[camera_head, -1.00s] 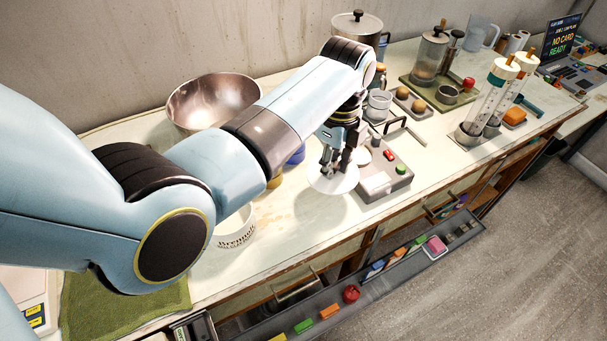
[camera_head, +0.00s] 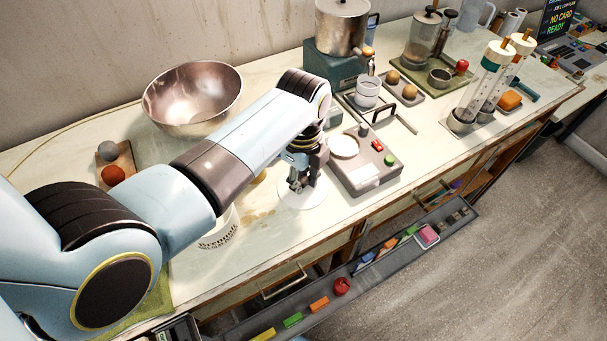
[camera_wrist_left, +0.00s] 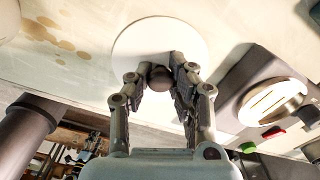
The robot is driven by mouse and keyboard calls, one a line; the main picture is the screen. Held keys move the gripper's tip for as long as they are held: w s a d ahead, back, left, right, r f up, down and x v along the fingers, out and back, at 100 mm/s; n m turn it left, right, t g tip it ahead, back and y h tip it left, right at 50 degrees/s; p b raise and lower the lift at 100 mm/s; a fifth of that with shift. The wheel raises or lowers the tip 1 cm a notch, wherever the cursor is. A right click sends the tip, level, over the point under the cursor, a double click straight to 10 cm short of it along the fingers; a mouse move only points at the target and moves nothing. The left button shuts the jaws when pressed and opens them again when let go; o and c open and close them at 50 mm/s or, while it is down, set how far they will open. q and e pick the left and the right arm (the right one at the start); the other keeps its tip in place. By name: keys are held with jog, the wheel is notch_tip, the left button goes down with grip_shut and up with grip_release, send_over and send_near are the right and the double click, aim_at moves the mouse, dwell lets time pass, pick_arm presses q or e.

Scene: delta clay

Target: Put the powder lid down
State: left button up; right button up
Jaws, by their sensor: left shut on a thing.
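The powder lid (camera_head: 314,199) is a round white disc with a dark round knob (camera_wrist_left: 160,77) on top. My left gripper (camera_head: 298,187) is shut on the knob, with one finger on each side of it in the left wrist view (camera_wrist_left: 160,84). The lid is low over the worktop, left of the grey device with the round plate. I cannot tell whether it touches the worktop. A white tub with lettering (camera_head: 218,232) stands to its left, its top hidden by my arm. My right gripper is not in view.
The grey device (camera_head: 366,163) with red and green buttons is close on the lid's right. A metal bowl (camera_head: 193,98) stands at the back left.

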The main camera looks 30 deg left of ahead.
aim_at(305, 178)
pick_arm(q)
jog(key=o, duration=0.6)
jog(key=shift+w+d, duration=0.1)
jog(key=shift+w, duration=0.1)
jog(key=shift+c, duration=0.2)
jog(key=shift+o, duration=1.1)
jog(key=shift+w, duration=0.15)
jog(key=shift+o, duration=0.3)
notch_tip(305, 178, up, 12)
jog(key=shift+r+b, duration=0.15)
jog(key=shift+b, duration=0.3)
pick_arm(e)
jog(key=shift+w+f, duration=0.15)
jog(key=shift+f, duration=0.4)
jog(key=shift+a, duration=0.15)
